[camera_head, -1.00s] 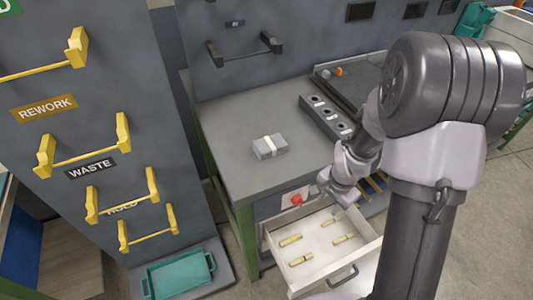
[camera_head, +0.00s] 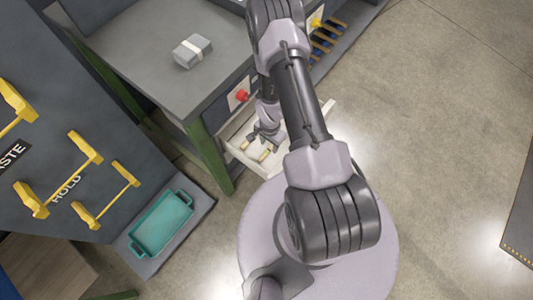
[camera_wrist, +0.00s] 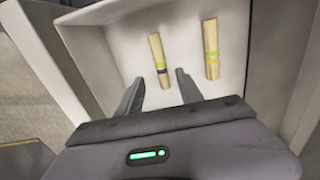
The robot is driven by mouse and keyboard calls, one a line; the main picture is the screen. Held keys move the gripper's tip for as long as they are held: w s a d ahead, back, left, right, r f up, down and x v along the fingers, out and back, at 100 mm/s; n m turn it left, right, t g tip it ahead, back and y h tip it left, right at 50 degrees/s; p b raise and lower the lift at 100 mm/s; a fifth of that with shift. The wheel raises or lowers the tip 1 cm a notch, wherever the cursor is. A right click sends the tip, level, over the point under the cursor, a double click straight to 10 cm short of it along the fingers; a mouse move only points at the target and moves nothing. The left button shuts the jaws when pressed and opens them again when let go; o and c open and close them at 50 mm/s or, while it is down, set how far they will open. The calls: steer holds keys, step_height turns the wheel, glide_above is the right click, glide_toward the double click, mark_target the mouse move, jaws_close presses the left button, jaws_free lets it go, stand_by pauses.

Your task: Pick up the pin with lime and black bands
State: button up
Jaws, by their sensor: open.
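The pin with lime and black bands (camera_wrist: 156,52) is a pale wooden rod in the open white drawer (camera_wrist: 82,48). A second pin, with lime and yellow-orange bands (camera_wrist: 211,62), lies to its right in the wrist view. My gripper (camera_wrist: 159,77) is open and empty. In the wrist view, the black-banded end of the first pin shows between the two fingertips; the height gap is unclear. In the head view my gripper (camera_head: 265,136) is over the drawer (camera_head: 233,136), and my arm hides much of it.
A grey workbench (camera_head: 135,50) with a red knob (camera_head: 242,95) on its front stands over the drawer. A grey block with a white band (camera_head: 193,51) lies on top. A teal tray (camera_head: 162,222) is at lower left, beside a cabinet with yellow handles. Open floor is at right.

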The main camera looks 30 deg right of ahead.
mark_target(268, 150)
steer(key=f+b, duration=0.1)
steer(key=f, duration=0.1)
steer(key=f+b, duration=0.1)
steer(key=f, duration=0.1)
steer(key=shift+w+a+f, duration=0.15)
steer(key=shift+a+f, duration=0.05)
steer(key=shift+f, duration=0.1)
steer(key=shift+r, duration=0.2)
steer(key=shift+c, duration=0.4)
jaws_close()
